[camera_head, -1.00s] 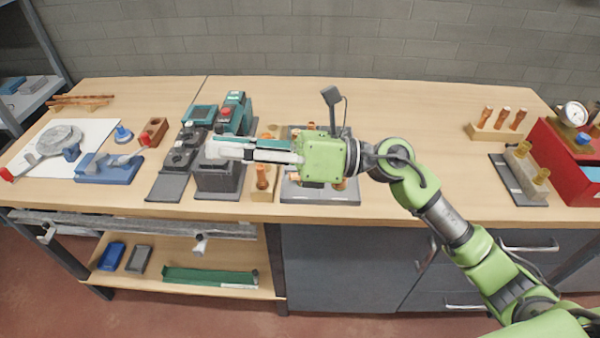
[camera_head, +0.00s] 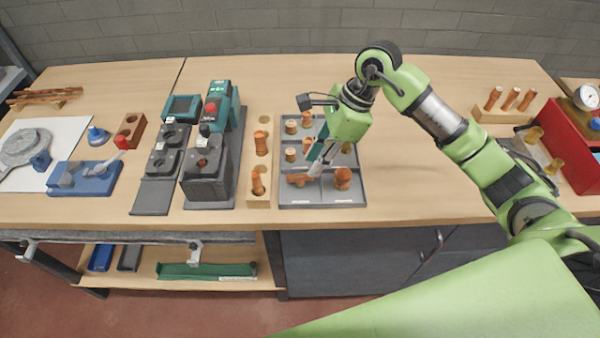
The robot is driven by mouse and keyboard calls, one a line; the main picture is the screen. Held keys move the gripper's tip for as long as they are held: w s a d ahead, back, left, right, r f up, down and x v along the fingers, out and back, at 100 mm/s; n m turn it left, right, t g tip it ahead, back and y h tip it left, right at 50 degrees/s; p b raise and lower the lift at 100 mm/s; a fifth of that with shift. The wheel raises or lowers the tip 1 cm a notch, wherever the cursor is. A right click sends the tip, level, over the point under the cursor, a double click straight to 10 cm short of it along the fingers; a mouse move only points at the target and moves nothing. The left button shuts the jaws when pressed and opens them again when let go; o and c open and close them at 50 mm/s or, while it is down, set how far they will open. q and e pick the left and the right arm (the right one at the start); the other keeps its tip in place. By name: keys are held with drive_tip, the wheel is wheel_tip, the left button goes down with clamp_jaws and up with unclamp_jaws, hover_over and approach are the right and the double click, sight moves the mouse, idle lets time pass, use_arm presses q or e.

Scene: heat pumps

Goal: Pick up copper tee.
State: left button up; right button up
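A grey divided tray (camera_head: 322,203) on the bench holds several copper fittings. A copper piece that looks like a tee (camera_head: 299,180) lies in its front left compartment. A wider copper fitting (camera_head: 343,178) stands in the front right compartment. My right gripper (camera_head: 316,168) points down over the tray, its tips close to the right of the tee-like piece. I cannot tell whether it touches the piece or how wide its fingers are apart. The gripper partly hides the middle of the tray. My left gripper is not in view.
Left of the tray stand a wooden block (camera_head: 258,201) with copper pieces and a dark machine (camera_head: 205,188) with a teal unit (camera_head: 221,97) behind. A red box (camera_head: 568,150) is at the right. The bench right of the tray is mostly clear.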

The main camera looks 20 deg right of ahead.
sight(304, 174)
drive_tip(key=shift+w+a+f, duration=0.2)
drive_tip(key=shift+a+f, duration=0.1)
drive_tip(key=shift+f, duration=0.35)
drive_tip(key=shift+w+a+f, duration=0.1)
drive_tip(key=shift+w+f, duration=0.05)
drive_tip(key=shift+f, duration=0.2)
drive_tip(key=shift+p+x, duration=1.1)
drive_tip(key=x, duration=0.2)
drive_tip(key=shift+w+f+p, duration=0.1)
drive_tip(key=shift+f+p, duration=0.15)
drive_tip(key=shift+p, duration=0.1)
drive_tip(key=shift+a+f, duration=0.15)
drive_tip(key=shift+f, duration=0.1)
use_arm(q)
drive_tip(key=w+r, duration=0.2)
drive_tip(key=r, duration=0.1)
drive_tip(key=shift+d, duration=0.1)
use_arm(e)
clamp_jaws()
